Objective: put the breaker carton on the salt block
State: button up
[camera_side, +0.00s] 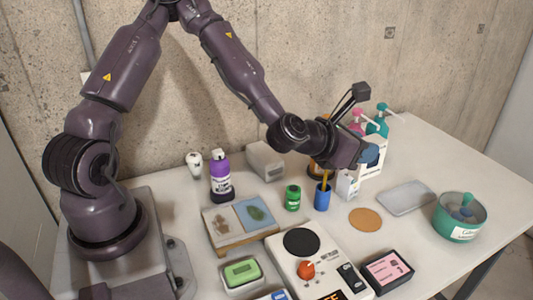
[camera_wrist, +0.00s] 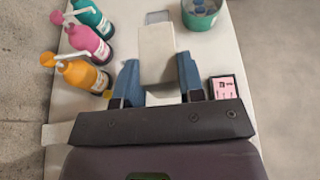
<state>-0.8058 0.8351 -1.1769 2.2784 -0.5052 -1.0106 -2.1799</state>
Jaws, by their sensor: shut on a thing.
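My gripper (camera_side: 358,170) is shut on a pale box, the breaker carton (camera_side: 347,187), near the back right of the table. In the wrist view the carton (camera_wrist: 157,52) sits between the two blue fingers of my gripper (camera_wrist: 160,88). A flat pale grey slab, which looks like the salt block (camera_side: 405,197), lies to the right of the carton in the side view. In the wrist view the slab (camera_wrist: 157,17) shows beyond the carton's far end, partly hidden by it. The gap under the carton cannot be judged clearly.
Pump bottles, teal (camera_wrist: 92,18), pink (camera_wrist: 88,44) and orange (camera_wrist: 82,74), stand beside my gripper. A blue cup (camera_side: 322,197), a round cork mat (camera_side: 365,219), a teal tub (camera_side: 460,217) and a pink-labelled box (camera_side: 388,271) surround the slab. The slab's top looks clear.

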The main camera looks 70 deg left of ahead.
jog(key=shift+r, duration=0.75)
jog(key=a+f+n+g+y, duration=0.1)
jog(key=a+n+y, duration=0.35)
jog(key=a, duration=0.55)
jog(key=n+g+y, duration=0.7)
jog(key=n+y, duration=0.1)
jog(key=n, duration=0.1)
send_over(265, 156)
jog(key=shift+s+d+f, duration=0.1)
jog(key=shift+f, duration=5.9)
jog(key=shift+f, duration=0.15)
jog(key=o, duration=1)
